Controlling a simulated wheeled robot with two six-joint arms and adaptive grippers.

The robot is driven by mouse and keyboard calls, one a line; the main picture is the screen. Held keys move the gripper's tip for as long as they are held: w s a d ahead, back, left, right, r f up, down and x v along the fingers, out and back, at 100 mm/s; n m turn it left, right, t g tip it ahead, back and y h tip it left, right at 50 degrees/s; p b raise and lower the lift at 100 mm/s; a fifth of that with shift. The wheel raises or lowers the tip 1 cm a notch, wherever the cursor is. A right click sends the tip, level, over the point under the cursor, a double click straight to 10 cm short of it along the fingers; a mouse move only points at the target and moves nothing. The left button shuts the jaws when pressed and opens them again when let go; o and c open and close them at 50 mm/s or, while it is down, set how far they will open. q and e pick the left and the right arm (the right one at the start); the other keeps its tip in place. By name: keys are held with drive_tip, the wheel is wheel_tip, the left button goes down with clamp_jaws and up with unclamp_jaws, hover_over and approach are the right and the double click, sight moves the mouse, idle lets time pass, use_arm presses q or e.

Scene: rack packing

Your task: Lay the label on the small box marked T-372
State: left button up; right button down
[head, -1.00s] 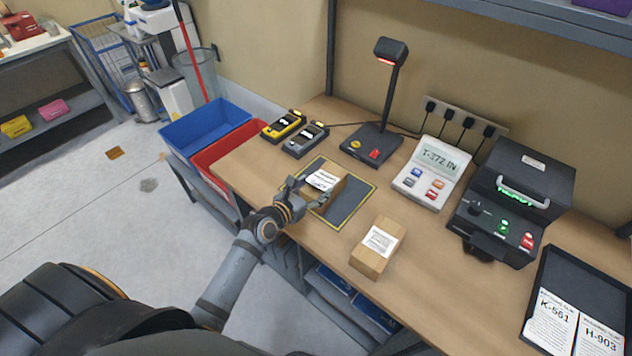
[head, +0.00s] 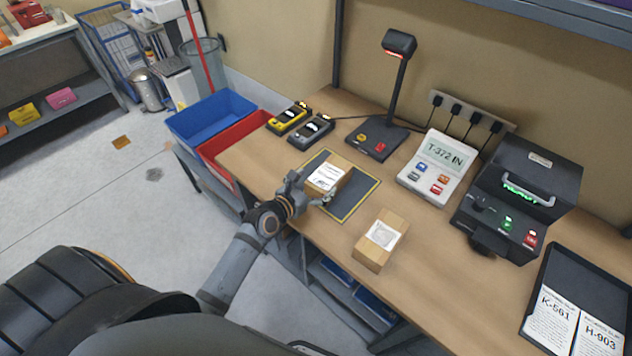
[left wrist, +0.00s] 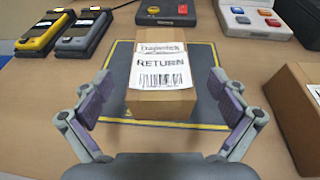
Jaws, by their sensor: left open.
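A small brown box (head: 340,166) stands on the dark mat with a yellow border (head: 354,199). A white label (head: 327,177) lies on its top; in the left wrist view the label (left wrist: 160,68) reads "RETURN" above a barcode and hangs a little over the box's near edge. My left gripper (head: 308,192) is open and empty at the near side of this box, its fingers (left wrist: 160,110) apart on either side and not touching it. A second brown box (head: 372,254) with a white label (head: 384,235) stands to the right, off the mat. No T-372 mark is readable on either box. My right gripper is out of view.
A display unit (head: 437,167) reads "T-372 IN". A scanner on a stand (head: 376,139), two handheld devices (head: 289,118) and a black printer (head: 516,200) stand behind. A black tray (head: 572,262) holds sheets marked K-561 and H-903. Blue (head: 208,116) and red bins are at the left.

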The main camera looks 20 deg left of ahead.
use_arm(q)
drive_tip(key=v, duration=0.7)
drive_tip(key=shift+s, duration=0.1)
